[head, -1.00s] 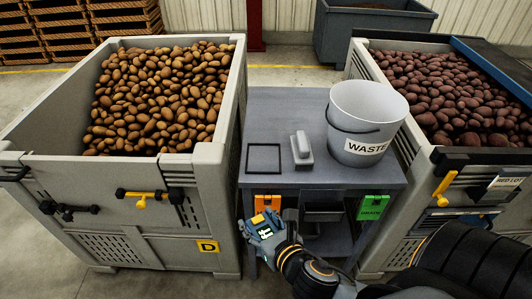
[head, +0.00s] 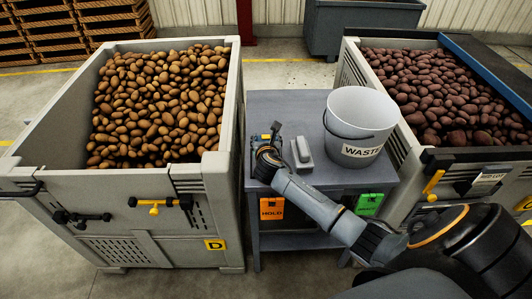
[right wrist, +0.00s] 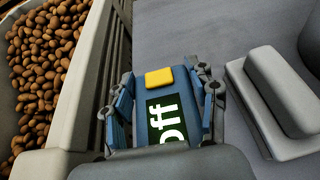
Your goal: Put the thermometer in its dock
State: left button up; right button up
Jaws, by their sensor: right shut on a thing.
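My right gripper (head: 268,145) is over the left part of the grey table, left of the grey block. In the right wrist view its fingers (right wrist: 163,97) are shut on the sides of the thermometer (right wrist: 160,78), a blue device with a yellow button and a dark display reading "off". In the head view the gripper mostly hides the thermometer. The grey block (head: 302,152) on a flat base stands just right of the gripper; it also shows in the right wrist view (right wrist: 285,88). I cannot tell which thing is the dock. My left gripper is not in view.
A white bucket marked WASTE (head: 360,122) stands on the table (head: 285,102), to the right. A potato bin (head: 232,110) borders the table on the left, and another bin with red potatoes (head: 425,160) on the right. Orange HOLD (head: 271,208) and green (head: 369,204) tags hang in front.

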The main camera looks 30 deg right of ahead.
jog(key=shift+f+b, duration=0.35)
jog(key=shift+f, duration=2.25)
jog(key=shift+f, duration=0.1)
jog(key=o, duration=1.3)
jog(key=shift+c, duration=0.2)
jog(key=v, duration=1.2)
jog(key=shift+p, duration=0.35)
